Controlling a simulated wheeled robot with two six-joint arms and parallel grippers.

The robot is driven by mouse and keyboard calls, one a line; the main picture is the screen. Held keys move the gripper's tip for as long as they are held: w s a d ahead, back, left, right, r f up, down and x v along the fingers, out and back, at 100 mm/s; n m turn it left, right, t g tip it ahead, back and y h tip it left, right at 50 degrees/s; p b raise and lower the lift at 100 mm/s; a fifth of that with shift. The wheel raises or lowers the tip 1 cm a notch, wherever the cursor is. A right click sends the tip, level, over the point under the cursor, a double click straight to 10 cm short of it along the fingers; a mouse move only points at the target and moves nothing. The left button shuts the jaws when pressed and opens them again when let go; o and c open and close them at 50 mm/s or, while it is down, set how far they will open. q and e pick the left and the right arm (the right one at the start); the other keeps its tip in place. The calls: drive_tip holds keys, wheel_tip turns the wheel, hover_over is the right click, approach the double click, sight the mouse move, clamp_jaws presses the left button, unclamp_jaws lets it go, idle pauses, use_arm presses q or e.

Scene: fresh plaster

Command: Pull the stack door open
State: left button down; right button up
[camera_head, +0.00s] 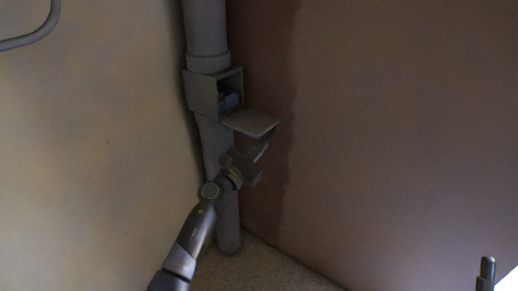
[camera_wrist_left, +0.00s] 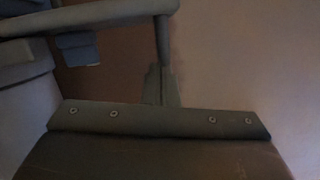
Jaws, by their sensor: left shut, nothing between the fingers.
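The grey stack (camera_head: 206,28) is a vertical pipe in the corner, with a box-shaped opening on it. The stack door (camera_head: 250,122) is swung down and sticks out from the box's lower edge, roughly level. In the left wrist view the door (camera_wrist_left: 95,17) crosses the top left, and a short post (camera_wrist_left: 163,42) hangs from its outer end. My left gripper (camera_head: 261,152) is below the door's outer end, shut and empty. Its fingertips show in the left wrist view (camera_wrist_left: 162,88), close under the post; I cannot tell whether they touch.
A bluish block (camera_head: 229,98) sits inside the open box, partly hidden. Walls meet behind the stack: pale plaster (camera_head: 90,130) on the left, brown (camera_head: 400,130) on the right. A grey bent rail (camera_head: 30,38) is at top left. Space right of the door is clear.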

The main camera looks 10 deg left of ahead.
use_arm(q)
drive_tip(key=shift+s+d+r+n+p, duration=0.1)
drive_tip(key=shift+d+r+n+p, duration=0.15)
drive_tip(key=shift+r+n+p, duration=0.35)
drive_tip(key=shift+s+d+r+n+y+p, duration=0.1)
drive_tip(key=shift+d+r+n+y+p, duration=0.1)
drive_tip(key=shift+r+n+y+p, duration=0.45)
drive_tip(key=shift+f+h, duration=0.3)
drive_tip(key=shift+h, duration=0.05)
use_arm(e)
wheel_tip(320, 180, down, 19)
drive_tip(key=w+d+m+g+h, duration=0.1)
drive_tip(key=w+m+g, duration=0.1)
drive_tip(key=g, duration=1)
drive_tip(key=shift+d+r+m+g, duration=0.15)
drive_tip(key=shift+d+m+g, duration=0.25)
drive_tip(key=shift+m, duration=0.4)
